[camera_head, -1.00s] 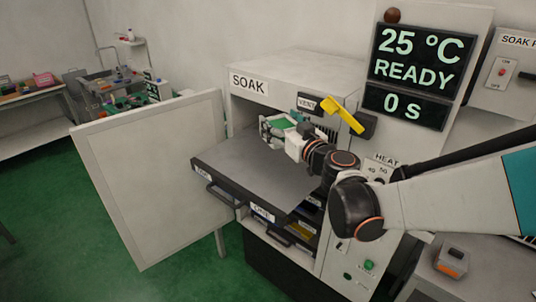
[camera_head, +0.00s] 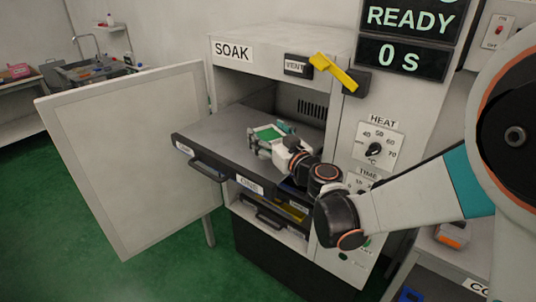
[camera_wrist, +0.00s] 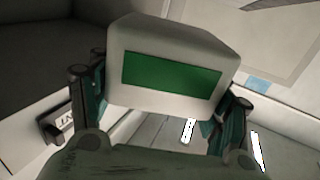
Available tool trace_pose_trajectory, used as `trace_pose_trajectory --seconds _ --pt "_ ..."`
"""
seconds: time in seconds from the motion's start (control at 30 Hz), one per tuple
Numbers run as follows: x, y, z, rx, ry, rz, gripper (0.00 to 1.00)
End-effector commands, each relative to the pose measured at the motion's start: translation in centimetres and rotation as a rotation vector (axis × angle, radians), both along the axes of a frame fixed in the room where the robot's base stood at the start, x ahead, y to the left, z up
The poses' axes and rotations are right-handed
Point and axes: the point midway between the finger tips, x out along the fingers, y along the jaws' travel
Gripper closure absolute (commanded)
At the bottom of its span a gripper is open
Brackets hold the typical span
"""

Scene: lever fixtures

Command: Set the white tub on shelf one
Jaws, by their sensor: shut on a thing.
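The white tub (camera_wrist: 180,45) with a green panel fills the upper middle of the wrist view. My gripper (camera_wrist: 163,102) is shut on it, with a dark finger on each side. In the head view the tub (camera_head: 268,132) shows small, green side up, over the pulled-out grey shelf one (camera_head: 215,135). My gripper (camera_head: 272,143) reaches it from the right. The shelf's front edge bears a label that seems to read ONE. I cannot tell whether the tub touches the shelf.
The SOAK cabinet's door (camera_head: 125,155) stands open at left. A yellow lever (camera_head: 333,72) beside the VENT label sticks out above the opening. Lower shelves (camera_head: 275,222) sit below shelf one. The shelf's left part is bare.

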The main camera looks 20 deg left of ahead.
Motion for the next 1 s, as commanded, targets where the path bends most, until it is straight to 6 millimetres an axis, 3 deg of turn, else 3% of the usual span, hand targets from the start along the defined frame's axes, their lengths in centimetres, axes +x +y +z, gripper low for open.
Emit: trace_pose_trajectory --seconds 0.4,0.8,0.83,0.9,1.0 --pt "0.0 0.0 -4.5 0.0 0.0 0.0 0.57" --pt "0.0 0.0 -4.7 0.0 0.0 0.0 0.57" --pt "0.0 0.0 -4.6 0.0 0.0 0.0 0.23" --pt "0.0 0.0 -4.6 0.0 0.0 0.0 0.09" --pt "0.0 0.0 -4.6 0.0 0.0 0.0 0.09"
